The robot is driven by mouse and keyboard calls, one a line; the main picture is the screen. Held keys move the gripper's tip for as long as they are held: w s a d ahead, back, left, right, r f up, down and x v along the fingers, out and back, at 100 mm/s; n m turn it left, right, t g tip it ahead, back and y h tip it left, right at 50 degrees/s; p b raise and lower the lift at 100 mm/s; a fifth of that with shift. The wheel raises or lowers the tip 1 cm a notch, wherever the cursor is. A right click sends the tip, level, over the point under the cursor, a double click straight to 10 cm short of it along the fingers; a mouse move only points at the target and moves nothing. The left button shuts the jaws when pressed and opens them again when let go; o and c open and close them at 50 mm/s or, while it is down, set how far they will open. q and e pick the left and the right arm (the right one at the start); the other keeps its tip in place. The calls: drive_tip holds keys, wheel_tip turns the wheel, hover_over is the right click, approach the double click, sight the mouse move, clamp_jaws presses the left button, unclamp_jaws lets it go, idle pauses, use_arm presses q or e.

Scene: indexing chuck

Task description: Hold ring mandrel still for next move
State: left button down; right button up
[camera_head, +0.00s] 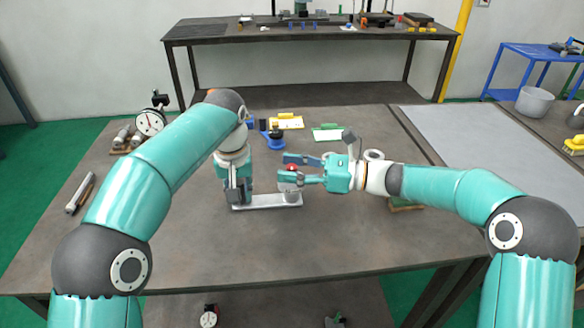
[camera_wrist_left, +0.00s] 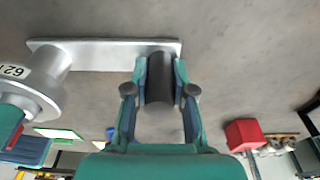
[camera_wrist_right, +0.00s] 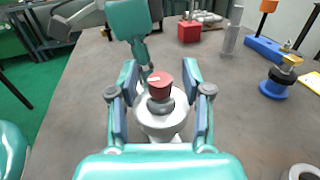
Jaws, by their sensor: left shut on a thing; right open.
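What I take for the ring mandrel is a silver plate (camera_head: 268,203) on the table with a dark upright post (camera_wrist_left: 159,88) at one end and a silver flanged body (camera_head: 292,196) at the other. The body has a number on its side in the left wrist view (camera_wrist_left: 40,72). My left gripper (camera_head: 237,196) is shut on the dark post, one finger each side. A red cap (camera_wrist_right: 160,86) sits on a grey stem above the body. My right gripper (camera_head: 282,168) is open, its fingers apart on both sides of the cap and stem; contact cannot be told.
A blue-based part (camera_head: 274,138), a yellow tray (camera_head: 287,123) and a green-edged tray (camera_head: 327,134) lie behind the mandrel. A dial gauge (camera_head: 150,121) stands at the back left. The table's front is clear.

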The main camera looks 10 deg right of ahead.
sight(292, 166)
wheel_tip(292, 166, up, 10)
drive_tip(key=shift+f, duration=0.1)
idle(0.4)
